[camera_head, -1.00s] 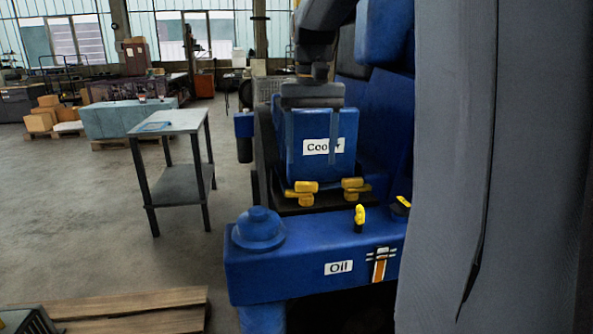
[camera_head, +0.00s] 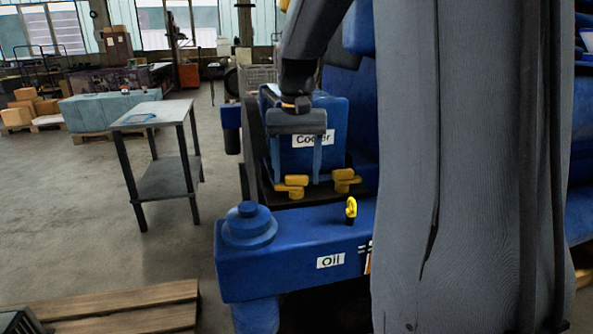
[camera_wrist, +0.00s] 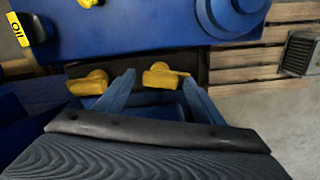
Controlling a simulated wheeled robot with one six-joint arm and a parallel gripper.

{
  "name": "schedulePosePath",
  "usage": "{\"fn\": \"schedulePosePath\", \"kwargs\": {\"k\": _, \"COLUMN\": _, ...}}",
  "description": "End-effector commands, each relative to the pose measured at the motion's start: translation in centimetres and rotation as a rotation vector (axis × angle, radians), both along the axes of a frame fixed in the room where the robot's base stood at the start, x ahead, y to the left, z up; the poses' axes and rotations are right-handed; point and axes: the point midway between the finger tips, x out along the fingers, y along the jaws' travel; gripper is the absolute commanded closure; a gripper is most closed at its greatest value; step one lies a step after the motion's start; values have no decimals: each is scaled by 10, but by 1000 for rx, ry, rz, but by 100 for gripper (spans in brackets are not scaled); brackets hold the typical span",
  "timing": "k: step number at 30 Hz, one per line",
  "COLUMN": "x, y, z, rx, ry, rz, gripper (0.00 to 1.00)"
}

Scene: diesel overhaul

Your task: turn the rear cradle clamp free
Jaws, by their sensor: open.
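Two yellow cradle clamps sit at the foot of the blue cooler box (camera_head: 335,115): a left one (camera_head: 292,187) and a right one (camera_head: 345,180). I cannot tell from labels which is the rear one. My gripper (camera_head: 297,178) is open, pointing down in front of the cooler, its two blue fingers above the left clamp. In the wrist view the gripper (camera_wrist: 158,78) has that same clamp (camera_wrist: 162,76) between its fingertips, with no visible grip. The other clamp (camera_wrist: 92,82) lies just outside the left finger. The exact height gap is unclear.
The blue oil block (camera_head: 290,245) with a round cap (camera_head: 249,225) and a yellow ring handle (camera_head: 350,211) stands in front of the clamps. A grey table (camera_head: 160,115) stands left. A wooden pallet (camera_head: 120,308) lies front left. Open floor lies between.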

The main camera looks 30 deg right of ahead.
Motion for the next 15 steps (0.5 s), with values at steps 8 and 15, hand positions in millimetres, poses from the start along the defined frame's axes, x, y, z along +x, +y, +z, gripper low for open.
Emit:
{"fn": "schedulePosePath", "kwargs": {"k": 8, "x": 0, "y": 0, "z": 0, "rx": 0, "ry": 0, "rz": 0, "gripper": 63}}
{"fn": "schedulePosePath", "kwargs": {"k": 15, "x": 0, "y": 0, "z": 1, "rx": 1, "ry": 1, "rz": 19, "gripper": 79}}
